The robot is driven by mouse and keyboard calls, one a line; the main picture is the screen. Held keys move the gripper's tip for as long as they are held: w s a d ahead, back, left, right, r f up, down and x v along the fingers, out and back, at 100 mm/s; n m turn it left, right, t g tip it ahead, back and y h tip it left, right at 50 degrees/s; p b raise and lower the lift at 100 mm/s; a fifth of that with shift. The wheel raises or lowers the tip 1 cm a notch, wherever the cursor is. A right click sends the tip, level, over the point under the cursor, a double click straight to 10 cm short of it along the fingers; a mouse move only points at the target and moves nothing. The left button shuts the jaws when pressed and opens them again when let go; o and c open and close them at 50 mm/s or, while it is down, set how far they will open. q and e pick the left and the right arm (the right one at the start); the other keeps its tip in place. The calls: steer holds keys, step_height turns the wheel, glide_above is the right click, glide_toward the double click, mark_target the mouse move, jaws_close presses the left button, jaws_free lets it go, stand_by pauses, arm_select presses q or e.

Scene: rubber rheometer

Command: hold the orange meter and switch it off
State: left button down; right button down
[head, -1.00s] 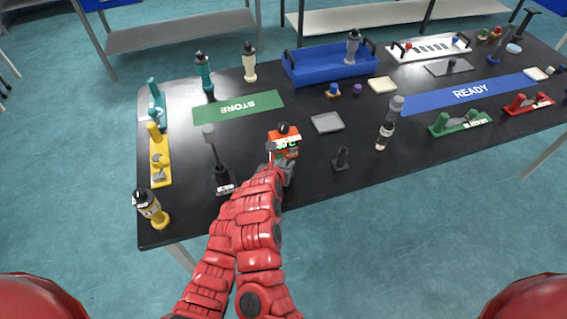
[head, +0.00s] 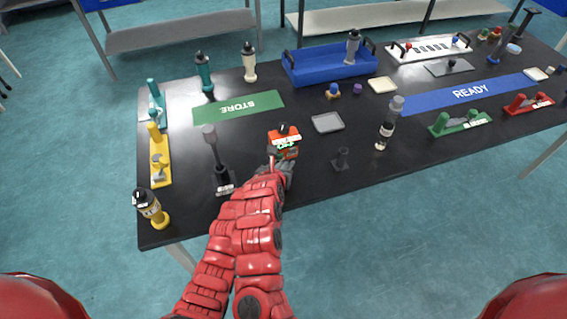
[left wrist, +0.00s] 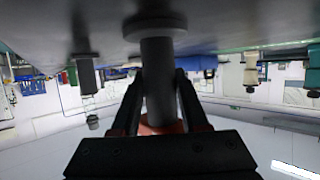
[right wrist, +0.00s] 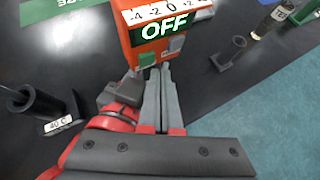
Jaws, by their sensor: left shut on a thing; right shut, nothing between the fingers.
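The orange meter (head: 284,136) is near the front middle of the black table, with a dark knob on top. In the right wrist view its face (right wrist: 160,45) shows a number scale, a green display reading OFF, and green and grey buttons below. My left gripper (left wrist: 160,95) is shut on a dark grey post (left wrist: 160,75); orange-red shows at the post's end, apparently the meter. The head view largely hides this grip. My right gripper (right wrist: 158,75) is shut and empty, its fingertips just below the buttons; contact cannot be told.
A black stand (head: 223,182) labelled 40 C is left of the meter. A small dark holder (head: 341,160) and a dark-and-white bottle-like piece (head: 386,130) are to its right. A grey pad (head: 327,122) lies close by.

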steer(key=s+d, duration=0.2)
steer(key=s, duration=0.3)
steer(key=shift+s, duration=0.4)
arm_select(q)
steer(key=shift+c, duration=1.7)
jaws_free()
